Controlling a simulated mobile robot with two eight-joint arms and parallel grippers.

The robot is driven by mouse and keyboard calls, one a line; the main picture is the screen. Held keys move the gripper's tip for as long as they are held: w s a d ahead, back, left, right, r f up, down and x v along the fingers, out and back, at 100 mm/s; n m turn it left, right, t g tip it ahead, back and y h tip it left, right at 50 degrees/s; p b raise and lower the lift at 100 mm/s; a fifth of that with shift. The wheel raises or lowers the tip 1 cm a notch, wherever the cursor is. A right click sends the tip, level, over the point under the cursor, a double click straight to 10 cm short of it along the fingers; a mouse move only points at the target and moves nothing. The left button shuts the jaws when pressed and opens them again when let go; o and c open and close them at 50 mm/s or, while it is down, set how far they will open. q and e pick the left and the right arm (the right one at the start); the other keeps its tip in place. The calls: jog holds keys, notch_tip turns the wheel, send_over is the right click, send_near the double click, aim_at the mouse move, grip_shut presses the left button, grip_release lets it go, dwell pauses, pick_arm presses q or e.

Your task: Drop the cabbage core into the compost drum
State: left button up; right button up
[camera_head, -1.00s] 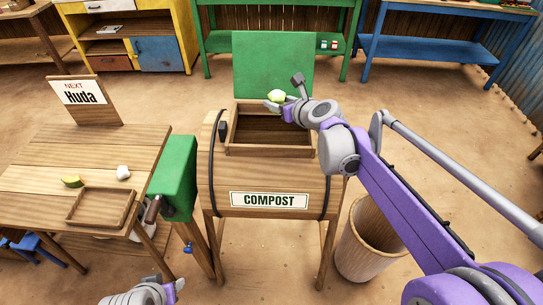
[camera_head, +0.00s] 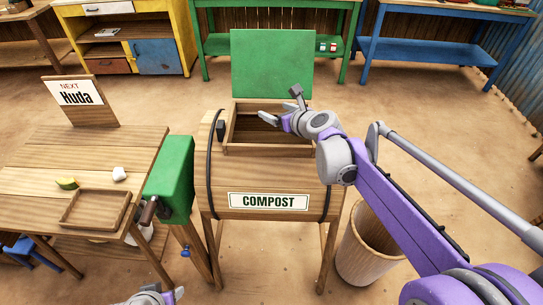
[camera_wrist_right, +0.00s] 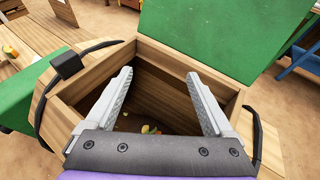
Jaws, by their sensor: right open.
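The compost drum (camera_head: 268,180) is a wooden barrel on legs with a "COMPOST" label and its green lid (camera_head: 272,65) raised. Its square top opening also shows in the right wrist view (camera_wrist_right: 190,58). My right gripper (camera_head: 268,117) is over the opening, its fingers apart and empty in the right wrist view (camera_wrist_right: 160,77). Small green and orange scraps (camera_wrist_right: 150,129) lie down inside the drum. I cannot tell whether the pale green cabbage core is among them. My left gripper (camera_head: 165,296) is only partly in view at the bottom edge.
A wooden table (camera_head: 110,150) at left holds a shallow tray (camera_head: 95,225), a green-yellow piece (camera_head: 67,183) and a white lump (camera_head: 119,173). A wooden bin (camera_head: 368,250) stands right of the drum.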

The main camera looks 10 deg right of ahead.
jog(key=v, duration=1)
jog(key=shift+s+d+r+p, duration=0.1)
jog(key=shift+s+r+p, duration=0.1)
jog(key=shift+s+p, duration=0.15)
jog(key=s+a+f+n+g+p, duration=0.2)
jog(key=s+a+f+n, duration=0.15)
jog(key=s+n, duration=0.45)
jog(key=s+a+f+n+g+p, duration=0.2)
jog(key=s+f+n+g, duration=0.15)
jog(key=s+n, duration=0.45)
jog(key=s+d+f+n+g+h+p, duration=0.2)
jog(key=s+f+n, duration=0.4)
jog(key=n, duration=1)
jog(key=s+d+h, duration=0.1)
jog(key=s, duration=0.2)
jog(key=shift+s+f+n+h, duration=0.3)
jog(key=shift+n+h, duration=0.1)
